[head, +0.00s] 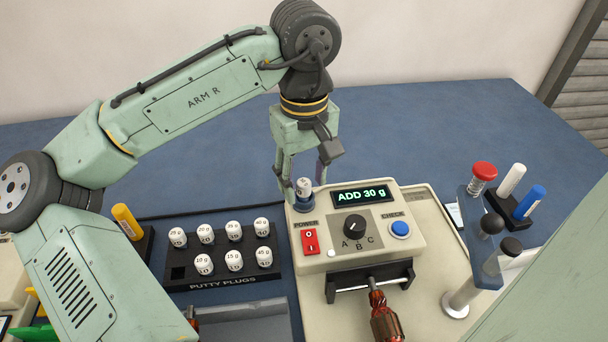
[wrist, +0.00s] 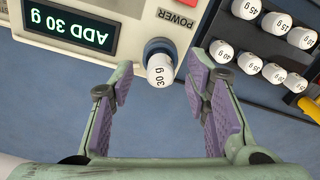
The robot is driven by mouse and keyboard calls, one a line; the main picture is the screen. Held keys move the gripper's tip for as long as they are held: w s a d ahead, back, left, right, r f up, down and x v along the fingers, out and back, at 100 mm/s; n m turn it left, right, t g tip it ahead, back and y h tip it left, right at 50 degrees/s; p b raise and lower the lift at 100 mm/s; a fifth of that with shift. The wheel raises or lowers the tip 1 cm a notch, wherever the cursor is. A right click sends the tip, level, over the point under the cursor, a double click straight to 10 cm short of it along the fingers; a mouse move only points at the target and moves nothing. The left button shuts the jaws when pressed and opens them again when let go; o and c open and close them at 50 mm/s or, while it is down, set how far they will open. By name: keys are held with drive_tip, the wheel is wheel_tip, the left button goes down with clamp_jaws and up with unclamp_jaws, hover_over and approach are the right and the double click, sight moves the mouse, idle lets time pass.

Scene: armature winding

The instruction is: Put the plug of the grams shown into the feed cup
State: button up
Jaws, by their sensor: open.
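The display (head: 360,195) on the beige winding machine reads "ADD 30 g", and it also shows in the wrist view (wrist: 72,28). A white plug (head: 304,186) stands in the blue-grey feed cup (head: 303,202) at the machine's back left corner. In the wrist view the plug (wrist: 160,70) is marked 30 g and its lower end is inside the cup (wrist: 158,46). My gripper (wrist: 160,76) is open, with one finger on each side of the plug and gaps between. In the head view my gripper (head: 303,180) is over the cup.
A black putty plug rack (head: 222,283) at left holds several white plugs; its front left hole is empty. The machine has a red power switch (head: 310,241), a black A-B-C dial (head: 355,226) and a blue check button (head: 400,229).

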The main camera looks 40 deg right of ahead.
wheel_tip(320, 180, up, 12)
idle(0.5)
drive_tip(key=shift+f, duration=0.1)
idle(0.4)
